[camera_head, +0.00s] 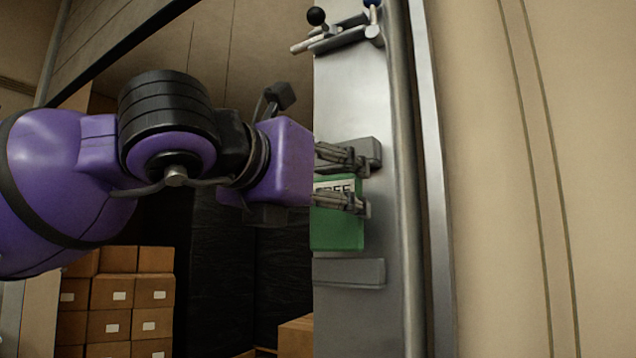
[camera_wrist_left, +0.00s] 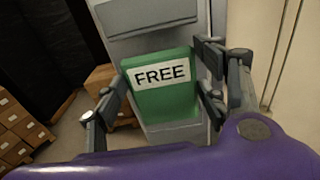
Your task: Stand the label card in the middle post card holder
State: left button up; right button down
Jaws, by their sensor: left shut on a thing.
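The label card (camera_head: 337,235) is a green plate with a white strip reading FREE near its top. It also shows upright and facing me in the left wrist view (camera_wrist_left: 160,98). My left gripper (camera_head: 357,185) is shut on it, with fingers at its left and right sides. The card is in front of the grey metal post (camera_head: 350,100). One grey card holder (camera_head: 366,150) is just above the card, partly behind a finger. Another grey holder (camera_head: 348,272) is just below the card. I cannot tell whether the card touches a holder. My right gripper is out of view.
A lever with a black knob (camera_head: 316,16) sticks out near the top of the post. Stacked cardboard boxes (camera_head: 118,292) stand at the lower left. A beige wall (camera_head: 540,180) fills the right side. Dark wrapped stacks stand behind.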

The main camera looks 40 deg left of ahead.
aim_at(333, 218)
pick_arm(q)
jog(key=w+f+b, duration=0.3)
jog(key=w, duration=0.1)
jog(key=shift+a+f, duration=0.1)
jog(key=shift+f, duration=0.05)
jog(key=shift+f+b, duration=0.2)
jog(key=shift+b, duration=0.2)
jog(key=shift+s, duration=0.1)
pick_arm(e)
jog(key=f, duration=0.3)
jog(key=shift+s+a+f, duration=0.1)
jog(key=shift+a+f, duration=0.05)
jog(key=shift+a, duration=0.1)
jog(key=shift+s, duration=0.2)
pick_arm(q)
jog(key=o, duration=1.2)
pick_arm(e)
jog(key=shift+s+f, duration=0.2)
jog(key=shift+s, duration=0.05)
